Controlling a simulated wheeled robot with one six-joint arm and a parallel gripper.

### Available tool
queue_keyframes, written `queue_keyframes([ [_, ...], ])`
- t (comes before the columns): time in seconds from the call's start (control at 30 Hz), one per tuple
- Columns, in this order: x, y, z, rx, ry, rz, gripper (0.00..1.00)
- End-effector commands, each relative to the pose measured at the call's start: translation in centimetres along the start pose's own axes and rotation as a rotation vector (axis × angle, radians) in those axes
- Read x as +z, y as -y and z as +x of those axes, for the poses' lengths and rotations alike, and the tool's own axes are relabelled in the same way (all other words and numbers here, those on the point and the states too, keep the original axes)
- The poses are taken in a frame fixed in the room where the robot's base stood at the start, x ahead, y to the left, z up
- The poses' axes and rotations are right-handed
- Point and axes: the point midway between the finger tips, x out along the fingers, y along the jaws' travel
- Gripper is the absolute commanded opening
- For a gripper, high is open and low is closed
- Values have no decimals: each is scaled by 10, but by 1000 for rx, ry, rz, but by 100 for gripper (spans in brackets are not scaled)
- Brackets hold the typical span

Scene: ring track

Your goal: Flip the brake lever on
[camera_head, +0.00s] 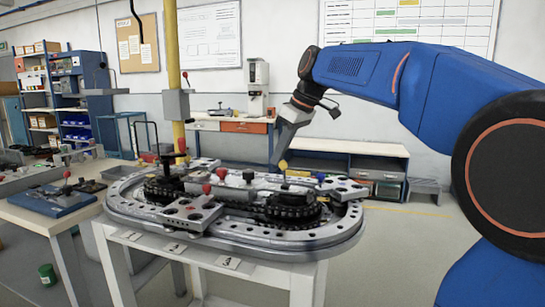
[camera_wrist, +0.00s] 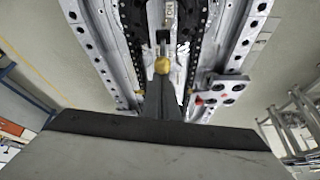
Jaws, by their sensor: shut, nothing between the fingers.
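The ring track (camera_head: 330,236) is an oval metal rail on a white table. My gripper (camera_head: 277,160) reaches down over the far middle of the track, beside a small yellow knob (camera_head: 284,165). In the wrist view, my gripper (camera_wrist: 164,88) is shut and empty. A round yellow knob (camera_wrist: 162,66) shows just beyond its fingertips, with a short metal rod behind it. I cannot tell whether the tips touch the knob. The lever's lower part is partly hidden.
Red knobs (camera_head: 206,188) and a blue knob (camera_head: 321,178) stand up from the track. A side table (camera_head: 62,222) with a blue fixture (camera_head: 57,199) is at left. Floor is clear at right.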

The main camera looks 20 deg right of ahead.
Motion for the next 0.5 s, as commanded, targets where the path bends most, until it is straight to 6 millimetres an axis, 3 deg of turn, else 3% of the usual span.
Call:
queue_keyframes([
  [0.5, 33, -8, -16, -66, -366, 28, 0],
])
